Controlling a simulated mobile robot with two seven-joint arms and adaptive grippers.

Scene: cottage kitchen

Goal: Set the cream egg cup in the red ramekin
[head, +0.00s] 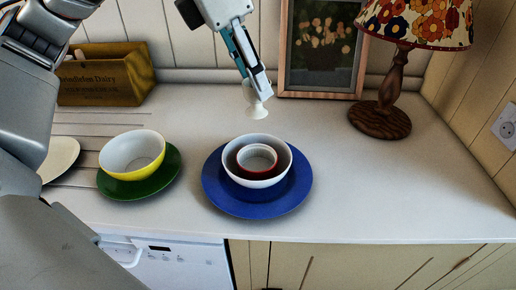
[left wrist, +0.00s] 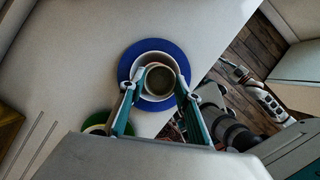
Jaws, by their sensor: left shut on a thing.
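My left gripper (head: 260,88) is shut on the cream egg cup (head: 256,111) and holds it in the air, behind and above the bowls. The red ramekin (head: 257,172) sits inside a larger white-lined bowl (head: 229,158) on a blue plate (head: 221,197). The ramekin's pale inside is open upward. In the left wrist view, the left gripper's two fingers (left wrist: 161,80) stand either side of nested round rims above the blue plate (left wrist: 126,65). I cannot tell egg cup from ramekin there. A grey-white arm part of mine (left wrist: 265,98) shows at the right, its gripper unclear.
A yellow bowl (head: 133,170) stands on a green plate (head: 169,181) to the left, beside a cream plate (head: 59,158). A wooden box (head: 105,80), picture frame (head: 322,94) and lamp (head: 391,85) stand at the back. The counter right of the blue plate is clear.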

